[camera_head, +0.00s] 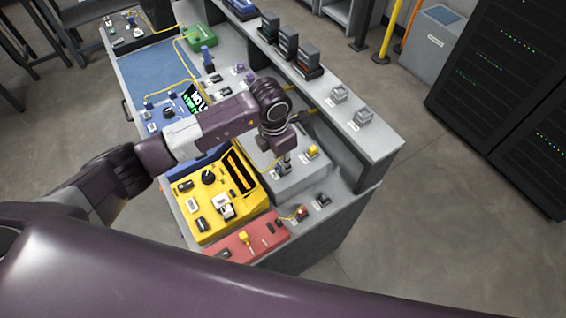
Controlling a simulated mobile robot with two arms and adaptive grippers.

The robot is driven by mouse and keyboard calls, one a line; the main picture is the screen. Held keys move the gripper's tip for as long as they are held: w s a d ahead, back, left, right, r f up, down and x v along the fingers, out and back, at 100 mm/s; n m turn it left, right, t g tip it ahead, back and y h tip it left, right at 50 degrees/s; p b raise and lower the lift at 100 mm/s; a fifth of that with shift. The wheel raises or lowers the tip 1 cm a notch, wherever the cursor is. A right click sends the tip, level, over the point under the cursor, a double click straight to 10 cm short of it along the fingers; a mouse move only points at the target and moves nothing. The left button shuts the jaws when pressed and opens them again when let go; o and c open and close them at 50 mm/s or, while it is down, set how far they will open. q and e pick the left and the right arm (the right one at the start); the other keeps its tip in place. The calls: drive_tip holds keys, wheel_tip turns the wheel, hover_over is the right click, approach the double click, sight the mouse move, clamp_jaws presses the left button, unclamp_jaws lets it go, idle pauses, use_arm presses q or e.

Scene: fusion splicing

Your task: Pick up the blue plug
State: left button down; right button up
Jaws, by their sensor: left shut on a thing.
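My left gripper (284,163) points down over the grey box (297,180) at the middle of the bench. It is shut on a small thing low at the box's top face. The fingers largely cover this thing, and I cannot make out its colour or whether it is the blue plug. A small yellow plug (312,151) sits on the same box, just right of the gripper. A blue upright piece (207,55) stands farther back on the bench, apart from the gripper. My right gripper is not in view.
A yellow device (234,210) stands left of the grey box and a red panel (252,242) in front. A raised grey shelf (375,139) runs along the right, with dark modules on it. A blue mat (153,68) lies at the back left.

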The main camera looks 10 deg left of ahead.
use_arm(q)
drive_tip(key=shift+r, duration=0.15)
wheel_tip(320, 180, up, 20)
drive_tip(key=b, duration=0.6)
drive_tip(key=c, duration=2.5)
unclamp_jaws()
clamp_jaws()
drive_tip(key=shift+f, duration=0.2)
